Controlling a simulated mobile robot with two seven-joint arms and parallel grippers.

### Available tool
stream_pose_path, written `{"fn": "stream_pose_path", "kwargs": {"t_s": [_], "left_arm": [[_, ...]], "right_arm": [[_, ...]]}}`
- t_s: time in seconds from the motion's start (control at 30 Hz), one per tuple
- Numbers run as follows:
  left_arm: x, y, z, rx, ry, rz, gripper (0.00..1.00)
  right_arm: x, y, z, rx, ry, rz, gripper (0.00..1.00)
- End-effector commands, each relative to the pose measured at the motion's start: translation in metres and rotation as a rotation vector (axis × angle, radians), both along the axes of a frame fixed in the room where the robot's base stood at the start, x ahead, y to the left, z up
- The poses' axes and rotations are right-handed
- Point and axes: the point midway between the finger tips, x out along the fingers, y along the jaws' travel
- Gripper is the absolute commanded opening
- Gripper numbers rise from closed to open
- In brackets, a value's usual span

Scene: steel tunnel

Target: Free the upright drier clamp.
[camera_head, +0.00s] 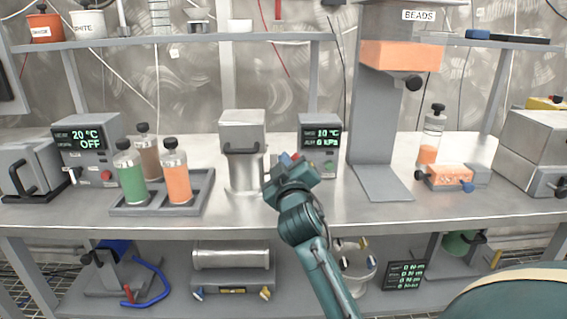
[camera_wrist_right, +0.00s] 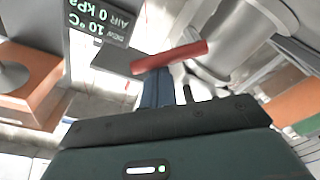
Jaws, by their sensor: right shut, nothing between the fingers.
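The upright drier (camera_head: 243,150) is a grey cylinder with a boxy head and a dark handle, standing on the bench at centre. It shows large and tilted in the right wrist view (camera_wrist_right: 222,32). A red bar (camera_wrist_right: 168,57), apparently the clamp lever, sticks out from the drier's side just beyond my fingertips. My right gripper (camera_head: 290,160) is at the drier's right side, shut and empty. Its blue fingers (camera_wrist_right: 157,80) point at the bar; I cannot tell whether they touch it. My gripper hides most of the clamp in the head view. My left gripper is not in view.
A display unit (camera_head: 320,140) reading 10 °C and 0 kPa stands close right of the drier. The bead hopper column (camera_head: 372,120) stands further right. A tray (camera_head: 128,210) of bottles is at left. A shelf (camera_head: 180,40) runs above. The bench front is clear.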

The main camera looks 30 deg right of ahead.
Motion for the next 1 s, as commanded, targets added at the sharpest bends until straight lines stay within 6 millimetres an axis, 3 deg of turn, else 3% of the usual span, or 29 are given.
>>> {"fn": "stream_pose_path", "kwargs": {"t_s": [0.6, 1.0], "left_arm": [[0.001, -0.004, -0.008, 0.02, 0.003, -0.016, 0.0], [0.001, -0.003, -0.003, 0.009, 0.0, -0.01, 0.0]], "right_arm": [[-0.008, -0.014, -0.014, 0.363, -0.218, -0.001, 0.0], [-0.01, -0.017, -0.019, 0.366, -0.222, 0.0, 0.0]]}}
